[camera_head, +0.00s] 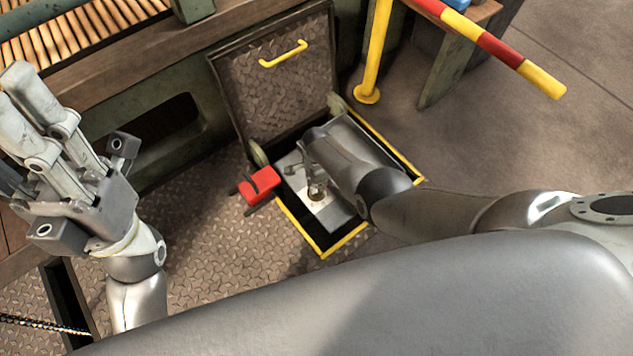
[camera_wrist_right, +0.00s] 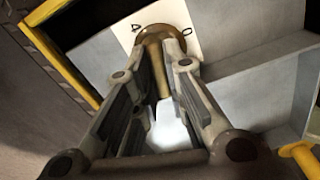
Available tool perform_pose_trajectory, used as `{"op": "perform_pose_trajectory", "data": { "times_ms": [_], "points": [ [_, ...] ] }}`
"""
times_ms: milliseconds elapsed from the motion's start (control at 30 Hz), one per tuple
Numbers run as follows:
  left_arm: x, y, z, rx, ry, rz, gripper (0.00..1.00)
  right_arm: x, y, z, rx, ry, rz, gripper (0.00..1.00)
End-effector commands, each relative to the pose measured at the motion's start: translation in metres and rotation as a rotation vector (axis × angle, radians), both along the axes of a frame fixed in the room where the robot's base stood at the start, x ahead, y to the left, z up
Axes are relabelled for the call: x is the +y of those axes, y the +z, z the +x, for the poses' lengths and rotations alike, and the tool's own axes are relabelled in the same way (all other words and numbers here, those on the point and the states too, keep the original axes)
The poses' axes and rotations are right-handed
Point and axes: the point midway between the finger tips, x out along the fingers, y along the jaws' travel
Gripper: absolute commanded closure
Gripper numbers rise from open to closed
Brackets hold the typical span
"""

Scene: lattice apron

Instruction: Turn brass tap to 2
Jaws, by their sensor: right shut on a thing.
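The brass tap (camera_wrist_right: 158,62) stands on a white plate (camera_wrist_right: 168,14) inside an open floor hatch. In the right wrist view the digits 4 and 0 show on the plate, on either side of the tap's round base; no 2 can be seen. The tap's bar points down the picture between my right gripper's fingers (camera_wrist_right: 165,92), which are shut on it. In the head view my right gripper (camera_head: 314,170) reaches into the hatch and partly hides the tap. My left gripper (camera_head: 38,100) is raised at the left, away from the hatch; its jaw opening is unclear.
The hatch has a yellow-edged rim (camera_head: 345,241) and a raised lid (camera_head: 275,90) with a yellow handle (camera_head: 283,54). A red block (camera_head: 259,185) with dark bars lies at its left edge.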

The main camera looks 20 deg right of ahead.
Motion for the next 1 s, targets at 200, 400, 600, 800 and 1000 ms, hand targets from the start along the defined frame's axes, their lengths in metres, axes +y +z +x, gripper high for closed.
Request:
{"op": "perform_pose_trajectory", "data": {
  "times_ms": [200, 400, 600, 800, 1000],
  "points": [
    [-0.0002, -0.0011, 0.0003, 0.004, 0.000, 0.001, 0.66, -0.0004, 0.0000, 0.0000, 0.000, -0.152, 0.000, 1.00],
    [-0.0001, -0.0013, 0.0003, 0.004, 0.000, 0.001, 0.66, -0.0009, 0.0000, 0.0001, 0.000, -0.242, -0.002, 1.00],
    [0.0003, -0.0010, 0.0005, 0.004, 0.001, -0.002, 0.66, -0.0011, 0.0000, 0.0001, 0.000, -0.286, -0.002, 1.00],
    [0.0010, -0.0003, 0.0006, 0.004, 0.003, -0.008, 0.66, -0.0012, 0.0001, 0.0001, 0.000, -0.298, -0.002, 1.00],
    [0.0013, 0.0006, 0.0004, 0.000, 0.003, -0.010, 0.66, -0.0014, 0.0000, 0.0001, 0.000, -0.297, -0.003, 1.00]
  ]
}}
